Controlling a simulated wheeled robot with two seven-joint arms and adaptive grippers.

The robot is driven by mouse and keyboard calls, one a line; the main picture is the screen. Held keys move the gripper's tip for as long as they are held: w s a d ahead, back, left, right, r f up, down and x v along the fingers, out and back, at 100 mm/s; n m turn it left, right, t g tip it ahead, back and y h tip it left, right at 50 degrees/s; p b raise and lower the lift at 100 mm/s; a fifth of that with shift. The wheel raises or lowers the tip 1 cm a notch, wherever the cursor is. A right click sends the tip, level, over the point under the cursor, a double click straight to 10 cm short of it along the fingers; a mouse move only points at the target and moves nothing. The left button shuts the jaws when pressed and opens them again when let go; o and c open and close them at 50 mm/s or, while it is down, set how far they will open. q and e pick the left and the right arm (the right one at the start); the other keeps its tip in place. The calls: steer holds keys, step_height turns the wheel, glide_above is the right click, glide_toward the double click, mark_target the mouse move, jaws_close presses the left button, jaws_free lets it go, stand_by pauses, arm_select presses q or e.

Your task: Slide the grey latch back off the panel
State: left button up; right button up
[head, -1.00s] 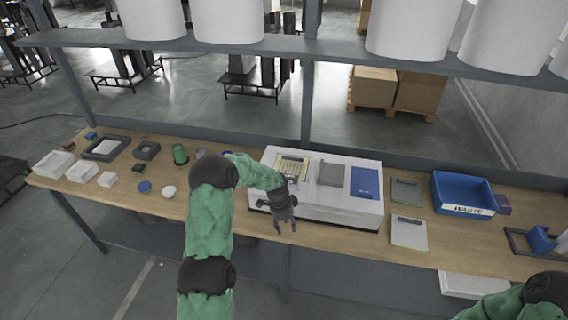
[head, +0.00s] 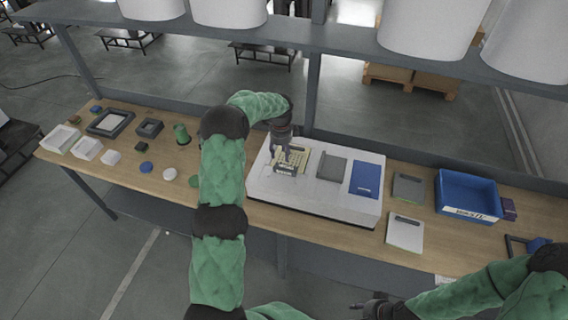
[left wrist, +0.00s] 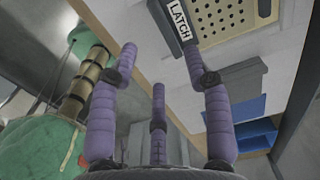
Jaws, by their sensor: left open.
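The beige perforated panel (head: 294,160) lies in the left part of the white box's top. It also shows in the left wrist view (left wrist: 225,18), with a white label (left wrist: 180,18) reading LATCH beside its grey edge. I cannot tell the grey latch clearly apart from this edge, and my gripper covers part of the area in the head view. My left gripper (head: 284,152) is over the left side of the panel, its purple fingers (left wrist: 160,55) spread and empty; contact cannot be told. My right gripper (head: 370,308) is low at the front, its fingers unclear.
The white box (head: 300,200) also carries a grey plate (head: 331,167) and a blue plate (head: 365,179). A blue waste bin (head: 468,213) and grey-green plates stand to the right. Small trays and parts lie to the left. A shelf with white cylinders runs above.

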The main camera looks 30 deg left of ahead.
mark_target(282, 169)
arm_select(q)
step_height(282, 169, down, 9)
steer(key=shift+d+f+p, duration=0.1)
steer(key=shift+p, duration=0.7)
steer(key=shift+w+f, duration=0.1)
steer(key=shift+f, duration=0.3)
